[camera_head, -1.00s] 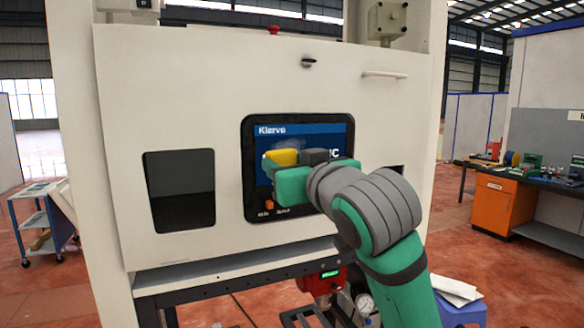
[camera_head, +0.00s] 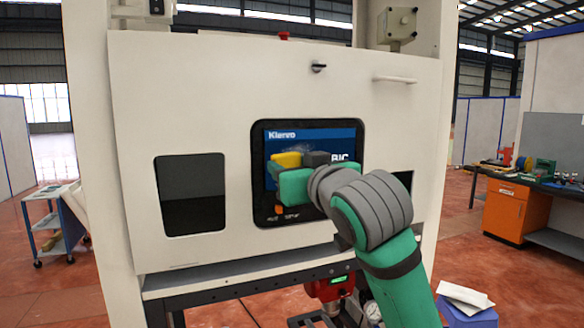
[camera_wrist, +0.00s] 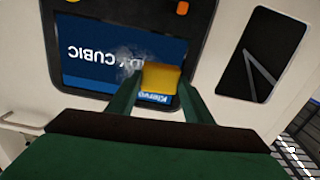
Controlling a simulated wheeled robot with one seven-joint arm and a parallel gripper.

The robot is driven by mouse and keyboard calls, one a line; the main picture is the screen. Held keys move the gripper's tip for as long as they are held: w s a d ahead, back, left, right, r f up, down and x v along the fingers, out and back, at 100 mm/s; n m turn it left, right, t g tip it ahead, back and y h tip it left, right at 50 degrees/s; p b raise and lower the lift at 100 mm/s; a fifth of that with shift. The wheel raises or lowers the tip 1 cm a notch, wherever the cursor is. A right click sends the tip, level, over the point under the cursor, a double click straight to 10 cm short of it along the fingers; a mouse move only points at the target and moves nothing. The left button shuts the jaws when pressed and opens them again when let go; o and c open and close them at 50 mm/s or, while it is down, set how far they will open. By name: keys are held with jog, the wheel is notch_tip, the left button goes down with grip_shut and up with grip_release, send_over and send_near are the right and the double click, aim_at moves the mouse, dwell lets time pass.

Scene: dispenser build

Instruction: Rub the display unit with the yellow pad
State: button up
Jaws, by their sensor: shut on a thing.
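The display unit (camera_head: 346,138) is a black-framed panel with a blue screen, set in the front of a white machine. My gripper (camera_head: 280,165) is in front of the screen, shut on the yellow pad (camera_head: 287,159). In the wrist view the yellow pad (camera_wrist: 161,78) sits between the two green fingers, in front of the screen (camera_wrist: 95,55). A greyish smudge (camera_wrist: 127,62) shows on the screen beside the pad. I cannot tell whether the pad touches the screen. My gripper and arm hide the screen's lower part in the head view.
A dark window (camera_head: 191,194) is left of the display unit, and a handle (camera_head: 395,79) is at the upper right. A black shelf edge (camera_head: 250,283) juts out below the panel. An orange cabinet (camera_head: 512,209) and a blue cart (camera_head: 55,222) stand farther off.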

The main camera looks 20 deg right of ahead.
jog(key=shift+w, duration=1)
jog(key=shift+d, duration=0.1)
dwell(0.3)
jog(key=d, duration=1.1)
jog(key=shift+w, duration=0.25)
dwell(0.7)
jog(key=shift+s+a, duration=0.2)
jog(key=shift+a, duration=5.45)
jog(key=shift+r, duration=0.4)
jog(key=shift+w+d, duration=0.2)
jog(key=shift+d, duration=5.45)
